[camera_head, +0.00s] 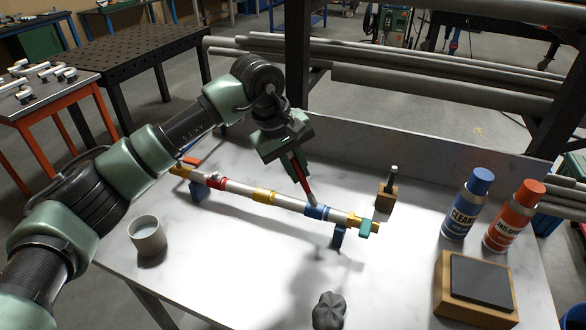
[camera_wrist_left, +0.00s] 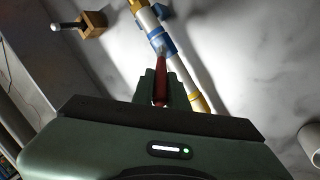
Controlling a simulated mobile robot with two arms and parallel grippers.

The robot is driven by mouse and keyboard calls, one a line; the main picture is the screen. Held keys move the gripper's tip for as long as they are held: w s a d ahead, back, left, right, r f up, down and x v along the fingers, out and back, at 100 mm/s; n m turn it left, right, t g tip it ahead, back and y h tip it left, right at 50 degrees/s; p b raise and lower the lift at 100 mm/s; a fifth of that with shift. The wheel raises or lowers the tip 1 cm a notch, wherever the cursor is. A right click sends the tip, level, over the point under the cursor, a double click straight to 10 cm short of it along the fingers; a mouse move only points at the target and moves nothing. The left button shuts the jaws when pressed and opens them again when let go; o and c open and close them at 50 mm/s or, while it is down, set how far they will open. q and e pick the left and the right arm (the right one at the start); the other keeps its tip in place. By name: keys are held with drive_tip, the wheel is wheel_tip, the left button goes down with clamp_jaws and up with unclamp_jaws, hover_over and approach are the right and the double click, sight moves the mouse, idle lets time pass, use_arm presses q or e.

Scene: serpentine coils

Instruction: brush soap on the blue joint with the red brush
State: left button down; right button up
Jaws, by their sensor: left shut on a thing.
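My left gripper (camera_head: 290,160) is shut on the red brush (camera_head: 300,170), which points down. The brush also shows in the left wrist view (camera_wrist_left: 160,88), between the fingers (camera_wrist_left: 160,76). Its pale tip (camera_head: 313,200) is at the blue joint (camera_head: 318,212); I cannot tell whether it touches. The blue joint is a band on a pale pipe (camera_head: 290,204), and it shows ahead of the brush in the left wrist view (camera_wrist_left: 161,41). The pipe also carries a red joint (camera_head: 219,183) and a yellow joint (camera_head: 263,196). My right gripper is out of view.
The pipe rests on blue supports (camera_head: 338,237) on the pale table. A grey cup (camera_head: 147,236) stands left, a dark lump (camera_head: 329,311) in front. At right are a wooden holder (camera_head: 386,198), a blue bottle (camera_head: 466,208), a red bottle (camera_head: 511,218) and a wooden pad block (camera_head: 474,288).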

use_arm(q)
drive_tip(key=shift+s+d+b, duration=0.1)
drive_tip(key=shift+d+b, duration=0.3)
drive_tip(key=shift+b, duration=0.4)
idle(0.6)
drive_tip(key=shift+a, duration=0.1)
drive_tip(key=shift+w+a+b, duration=0.15)
drive_tip(key=shift+w+a, duration=0.1)
drive_tip(key=shift+a, duration=0.35)
drive_tip(key=shift+w+a+b, duration=0.15)
drive_tip(key=shift+w+a, duration=0.05)
drive_tip(key=shift+a, duration=0.35)
wheel_tip(320, 180, up, 6)
drive_tip(key=p, duration=0.3)
idle(0.4)
